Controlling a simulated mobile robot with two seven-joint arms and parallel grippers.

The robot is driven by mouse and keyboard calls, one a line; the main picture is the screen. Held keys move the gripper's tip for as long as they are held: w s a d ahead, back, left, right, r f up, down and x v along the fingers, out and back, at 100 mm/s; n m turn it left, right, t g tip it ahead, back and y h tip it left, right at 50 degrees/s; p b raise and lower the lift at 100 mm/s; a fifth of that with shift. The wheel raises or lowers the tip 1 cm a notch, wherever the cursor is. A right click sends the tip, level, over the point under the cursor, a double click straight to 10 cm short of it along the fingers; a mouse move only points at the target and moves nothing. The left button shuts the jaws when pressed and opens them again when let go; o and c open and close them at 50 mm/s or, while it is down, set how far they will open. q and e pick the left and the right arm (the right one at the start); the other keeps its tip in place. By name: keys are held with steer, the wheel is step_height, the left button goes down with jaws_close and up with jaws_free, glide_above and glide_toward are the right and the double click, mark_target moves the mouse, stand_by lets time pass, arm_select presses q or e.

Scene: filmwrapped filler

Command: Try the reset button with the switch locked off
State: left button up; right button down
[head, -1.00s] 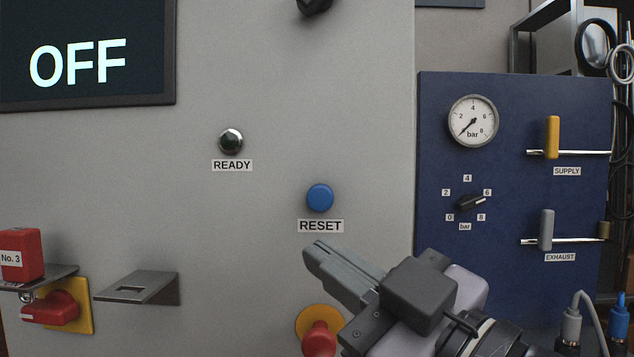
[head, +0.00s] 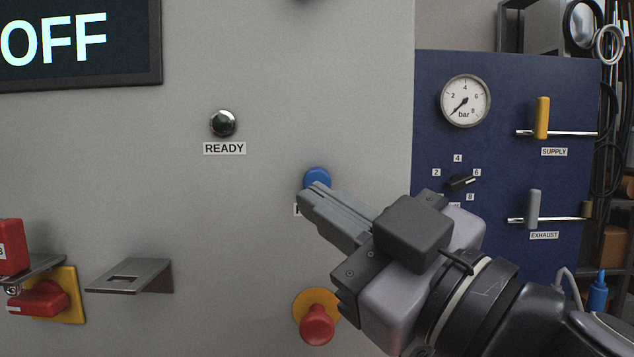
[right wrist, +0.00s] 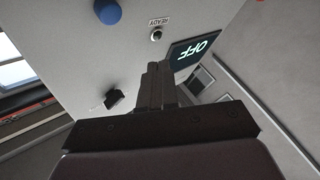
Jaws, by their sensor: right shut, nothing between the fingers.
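The blue reset button (head: 317,178) is on the grey panel, its lower part and its label mostly covered by my right gripper (head: 312,196) in the head view. The gripper is shut and empty, its tips just below the button in the picture; I cannot tell whether they touch. In the right wrist view the button (right wrist: 107,12) appears apart from the fingertips (right wrist: 160,66). The red rotary switch (head: 38,298) on its yellow plate is at lower left, with a red padlock (head: 10,247) by it. The display (head: 75,38) reads OFF. The left gripper is out of view.
The READY lamp (head: 222,123) looks dark. A red mushroom button (head: 317,324) on a yellow ring sits below my right gripper. An empty metal bracket (head: 130,276) juts from the panel. A blue board (head: 585,140) with a gauge (head: 465,101) and two levers stands at right.

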glide_toward(307, 177)
steer(key=shift+w+a+r, duration=0.3)
steer(key=shift+w+a, duration=0.1)
steer(key=shift+a, duration=0.3)
steer(key=shift+w+a+r, duration=0.35)
steer(key=shift+a, duration=0.4)
steer(key=shift+w+a+r, duration=0.3)
steer(key=shift+w+a, duration=0.1)
steer(key=shift+a, duration=0.3)
steer(key=shift+w, duration=0.1)
steer(key=shift+w, duration=0.35)
steer(key=shift+w+p, duration=0.4)
steer(key=shift+w, duration=0.45)
stand_by(1.1)
steer(key=shift+s, duration=1.25)
steer(key=shift+s, duration=0.1)
steer(key=shift+s, duration=2.4)
